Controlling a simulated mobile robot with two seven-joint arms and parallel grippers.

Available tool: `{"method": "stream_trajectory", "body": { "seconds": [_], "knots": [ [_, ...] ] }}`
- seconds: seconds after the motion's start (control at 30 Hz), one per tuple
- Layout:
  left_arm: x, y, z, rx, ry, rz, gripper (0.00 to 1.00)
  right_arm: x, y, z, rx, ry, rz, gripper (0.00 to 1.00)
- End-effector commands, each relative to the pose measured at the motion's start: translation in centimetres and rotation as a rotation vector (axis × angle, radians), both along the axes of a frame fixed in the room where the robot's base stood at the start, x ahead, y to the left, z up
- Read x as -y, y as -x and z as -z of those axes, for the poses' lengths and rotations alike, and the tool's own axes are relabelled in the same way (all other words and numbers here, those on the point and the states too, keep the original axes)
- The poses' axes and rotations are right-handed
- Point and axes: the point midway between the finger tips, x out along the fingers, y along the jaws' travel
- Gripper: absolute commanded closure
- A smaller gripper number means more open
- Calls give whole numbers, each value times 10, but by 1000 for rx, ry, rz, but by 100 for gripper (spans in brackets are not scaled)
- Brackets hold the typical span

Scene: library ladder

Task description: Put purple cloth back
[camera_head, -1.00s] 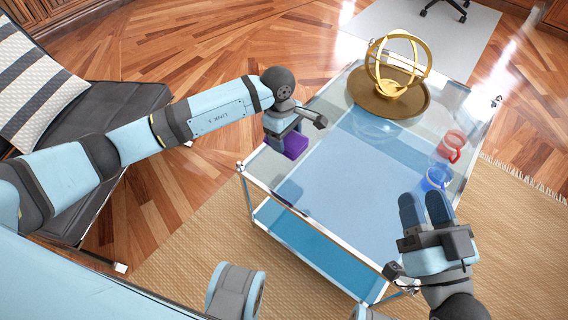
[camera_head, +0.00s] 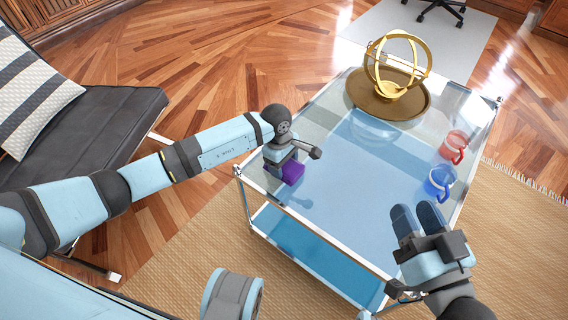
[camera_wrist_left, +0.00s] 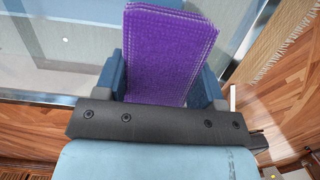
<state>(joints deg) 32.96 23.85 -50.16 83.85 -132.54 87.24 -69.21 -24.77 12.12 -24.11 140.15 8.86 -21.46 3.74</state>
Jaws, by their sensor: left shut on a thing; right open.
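The purple cloth (camera_head: 292,172) is a small folded block at the left side of the glass cart top. It also shows large in the left wrist view (camera_wrist_left: 165,55). My left gripper (camera_head: 284,172) is shut on it, with a blue finger on either side of the cloth. I cannot tell whether the cloth touches the glass. My right gripper (camera_head: 418,220) is open and empty over the front right edge of the cart.
The glass cart (camera_head: 335,235) has a blue lower shelf. A gold armillary on a round tray (camera_head: 385,105) stands at its back. A red mug (camera_head: 453,147) and a blue mug (camera_head: 440,181) stand along the right side. A dark chair (camera_head: 90,130) is on the left.

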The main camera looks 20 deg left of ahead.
Motion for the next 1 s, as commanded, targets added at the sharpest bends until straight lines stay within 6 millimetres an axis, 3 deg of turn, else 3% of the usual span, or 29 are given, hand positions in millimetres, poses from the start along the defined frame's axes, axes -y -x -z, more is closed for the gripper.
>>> {"method": "stream_trajectory", "body": {
  "seconds": [0.13,0.17,0.27,0.63,1.0],
  "knots": [
    [0,0,4,0,0,0,59,0,0,5,-10,5,-3,57],
    [0,0,4,0,0,0,32,0,0,4,-11,5,-4,57],
    [0,0,3,0,0,0,11,0,0,3,-10,5,-3,57],
    [-1,0,-6,1,-1,0,11,0,0,-4,2,1,0,57],
    [-11,-4,-80,2,-1,1,11,3,3,-42,107,-59,36,57]
  ]
}}
